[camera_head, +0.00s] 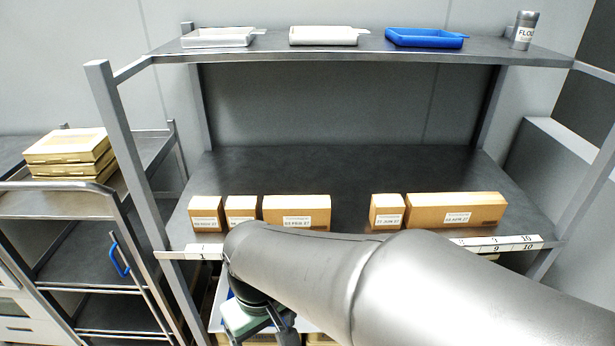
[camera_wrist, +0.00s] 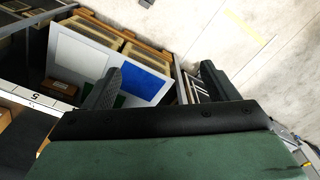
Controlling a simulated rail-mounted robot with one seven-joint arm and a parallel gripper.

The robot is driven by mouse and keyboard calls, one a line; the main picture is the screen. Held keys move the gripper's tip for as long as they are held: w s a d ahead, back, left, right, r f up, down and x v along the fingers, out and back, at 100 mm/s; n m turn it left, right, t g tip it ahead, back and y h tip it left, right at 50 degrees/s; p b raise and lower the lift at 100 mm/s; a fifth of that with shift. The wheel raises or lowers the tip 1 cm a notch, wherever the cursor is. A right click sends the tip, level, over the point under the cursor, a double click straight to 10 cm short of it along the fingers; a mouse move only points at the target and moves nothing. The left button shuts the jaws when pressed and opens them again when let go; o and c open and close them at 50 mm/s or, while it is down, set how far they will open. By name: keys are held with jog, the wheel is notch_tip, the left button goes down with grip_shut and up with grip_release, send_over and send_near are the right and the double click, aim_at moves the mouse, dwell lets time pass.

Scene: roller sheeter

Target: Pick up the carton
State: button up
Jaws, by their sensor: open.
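Several brown cartons with white date labels stand in a row along the front of the middle shelf in the head view: two small ones (camera_head: 206,213) and (camera_head: 241,210) at the left, a wider one (camera_head: 297,212), another small one (camera_head: 387,211), and a long one (camera_head: 455,209) at the right. I cannot tell which one the task means. My gripper shows in the wrist view (camera_wrist: 160,85) with its dark fingers wide apart and no carton between them. In the head view my arm crosses in front of the shelf, and the gripper hangs below the shelf edge, its fingers mostly hidden.
The steel shelf (camera_head: 345,165) has a numbered front strip (camera_head: 500,243). White trays (camera_head: 218,37), a blue tray (camera_head: 425,38) and a flour shaker (camera_head: 523,31) stand on the top shelf. A cart with stacked boxes (camera_head: 70,152) stands left. The shelf behind the cartons is clear.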

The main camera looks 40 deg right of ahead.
jog(key=w+d+r+m, duration=0.3)
jog(key=w+d+m, duration=0.2)
jog(key=w+d, duration=0.2)
jog(key=w+d+r+m, duration=0.3)
jog(key=w+d+m, duration=0.2)
jog(key=w+d, duration=0.15)
jog(key=m+g+h, duration=0.3)
jog(key=m+h, duration=0.1)
jog(key=m, duration=1.1)
send_near(388, 200)
jog(key=p+x, duration=0.1)
jog(key=x, duration=0.2)
jog(key=p+x, duration=0.1)
jog(key=x, duration=0.2)
jog(key=shift+w+a+f, duration=0.1)
jog(key=shift+w, duration=0.1)
jog(key=x, duration=0.1)
jog(key=p+x, duration=0.1)
jog(key=x, duration=0.1)
jog(key=p+x, duration=0.1)
jog(key=x, duration=0.1)
jog(key=shift+s+d, duration=0.25)
jog(key=shift+s, duration=0.05)
jog(key=shift+d+f, duration=0.1)
jog(key=shift+f, duration=0.3)
